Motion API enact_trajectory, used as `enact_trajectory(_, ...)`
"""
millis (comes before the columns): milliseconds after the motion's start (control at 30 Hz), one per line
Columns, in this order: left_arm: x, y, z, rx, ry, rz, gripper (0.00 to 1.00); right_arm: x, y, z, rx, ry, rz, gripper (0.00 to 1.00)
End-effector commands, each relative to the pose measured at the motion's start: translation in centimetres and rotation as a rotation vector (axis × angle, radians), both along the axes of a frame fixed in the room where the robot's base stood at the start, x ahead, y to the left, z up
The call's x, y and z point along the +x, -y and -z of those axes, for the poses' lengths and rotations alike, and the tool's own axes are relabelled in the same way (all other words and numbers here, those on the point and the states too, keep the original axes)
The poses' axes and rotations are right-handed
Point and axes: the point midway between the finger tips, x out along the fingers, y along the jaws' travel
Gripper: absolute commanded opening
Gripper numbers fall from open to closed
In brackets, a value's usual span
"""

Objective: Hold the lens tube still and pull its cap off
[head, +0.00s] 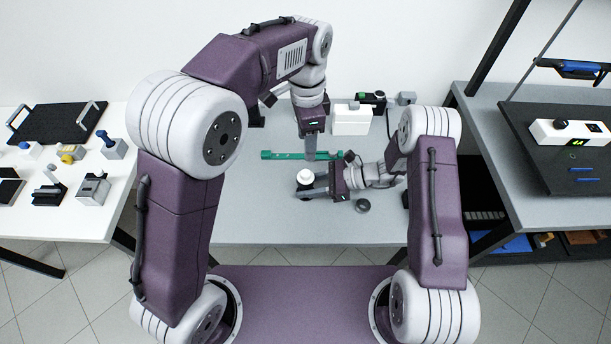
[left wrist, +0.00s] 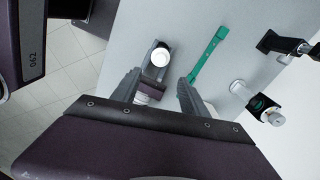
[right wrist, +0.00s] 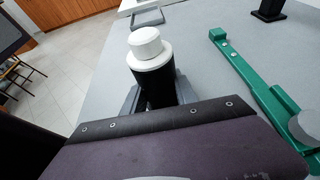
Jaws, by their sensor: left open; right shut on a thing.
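The lens tube (right wrist: 156,88) is a black cylinder standing upright, with a white stepped cap (right wrist: 147,48) on its top. In the head view the cap (head: 304,177) shows above the grey table. My right gripper (head: 312,189) is shut around the tube below the cap, coming in from the right. My left gripper (head: 311,152) is open and empty, pointing down behind the tube and higher than it. In the left wrist view the cap (left wrist: 161,57) lies beyond the gap between the open fingers (left wrist: 158,88). Much of the tube is hidden there.
A green bar (head: 290,155) lies on the grey table (head: 250,230) behind the tube. A white box (head: 350,121) stands at the back. A white table (head: 70,225) with several items is at left, a grey bench (head: 485,140) at right.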

Motion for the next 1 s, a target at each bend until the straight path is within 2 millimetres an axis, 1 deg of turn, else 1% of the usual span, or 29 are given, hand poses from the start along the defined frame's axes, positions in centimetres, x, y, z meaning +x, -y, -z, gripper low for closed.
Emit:
enact_trajectory(33,0.0,0.0,0.1,0.000,0.000,0.000,0.52,0.0,0.1,0.3,-0.006,-0.002,0.001,0.00)
enact_trajectory(167,0.0,0.0,0.9,0.001,-0.002,-0.002,0.52,-0.1,0.1,0.3,-0.006,-0.002,0.001,0.00)
enact_trajectory(267,0.0,-0.1,2.4,0.001,-0.003,-0.002,0.52,-0.1,0.1,0.3,-0.006,-0.002,0.001,0.00)
enact_trajectory(600,0.0,-0.1,8.6,0.001,-0.003,-0.004,0.52,-0.1,0.1,0.3,-0.006,-0.002,0.001,0.00)
enact_trajectory(700,0.0,-0.1,10.1,0.001,-0.002,-0.004,0.52,-0.1,0.1,0.3,-0.006,-0.002,0.001,0.00)
enact_trajectory(833,0.0,-0.1,11.4,-0.001,0.000,-0.004,0.52,-0.1,0.1,0.3,-0.006,-0.002,0.001,0.00)
enact_trajectory(1000,0.0,-0.1,12.0,-0.001,0.000,-0.004,0.52,0.0,0.1,0.3,-0.006,-0.002,0.001,0.00)
